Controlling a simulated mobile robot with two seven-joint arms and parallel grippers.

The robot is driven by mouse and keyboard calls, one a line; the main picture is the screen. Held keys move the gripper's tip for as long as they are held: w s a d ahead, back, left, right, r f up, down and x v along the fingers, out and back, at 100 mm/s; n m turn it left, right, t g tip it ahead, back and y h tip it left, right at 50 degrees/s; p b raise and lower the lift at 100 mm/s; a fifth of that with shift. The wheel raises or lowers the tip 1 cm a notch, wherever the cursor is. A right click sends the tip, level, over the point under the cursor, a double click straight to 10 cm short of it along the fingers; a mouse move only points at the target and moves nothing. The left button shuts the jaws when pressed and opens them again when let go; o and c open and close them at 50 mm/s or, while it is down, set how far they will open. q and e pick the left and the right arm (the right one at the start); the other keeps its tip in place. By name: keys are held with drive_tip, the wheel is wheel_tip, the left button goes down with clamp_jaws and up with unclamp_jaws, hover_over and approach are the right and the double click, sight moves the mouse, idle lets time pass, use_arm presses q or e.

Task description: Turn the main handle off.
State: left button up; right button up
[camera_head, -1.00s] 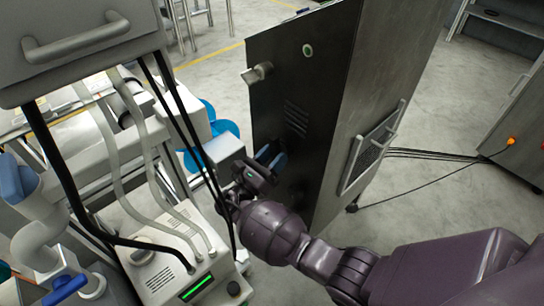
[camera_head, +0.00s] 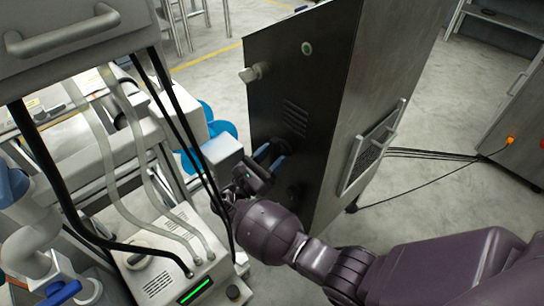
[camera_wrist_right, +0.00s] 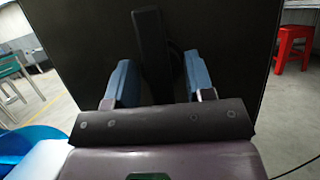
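A tall dark cabinet (camera_head: 290,75) stands in the middle of the head view, with a round green-rimmed button and a silver knob (camera_head: 254,72) near its top. In the right wrist view, a black upright handle (camera_wrist_right: 150,45) stands out from the dark panel. My right gripper (camera_head: 272,155) is at the panel's lower left part. Its two blue fingers (camera_wrist_right: 158,82) are apart, one on each side of the black handle, with visible gaps. In the head view, the gripper and the dark panel make the handle hard to pick out. My left gripper is not in view.
On the left stands a machine (camera_head: 165,262) with a green display, hanging hoses and black cables close to my right wrist. Blue round parts (camera_head: 222,130) lie behind the gripper. A red stool (camera_wrist_right: 293,45) shows in the wrist view. Cables cross open floor on the right.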

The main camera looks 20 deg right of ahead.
use_arm(q)
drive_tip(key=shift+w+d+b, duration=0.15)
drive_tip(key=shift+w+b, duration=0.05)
drive_tip(key=shift+b, duration=0.3)
use_arm(e)
drive_tip(key=v, duration=1)
drive_tip(key=shift+a+f, duration=0.2)
drive_tip(key=shift+a, duration=0.15)
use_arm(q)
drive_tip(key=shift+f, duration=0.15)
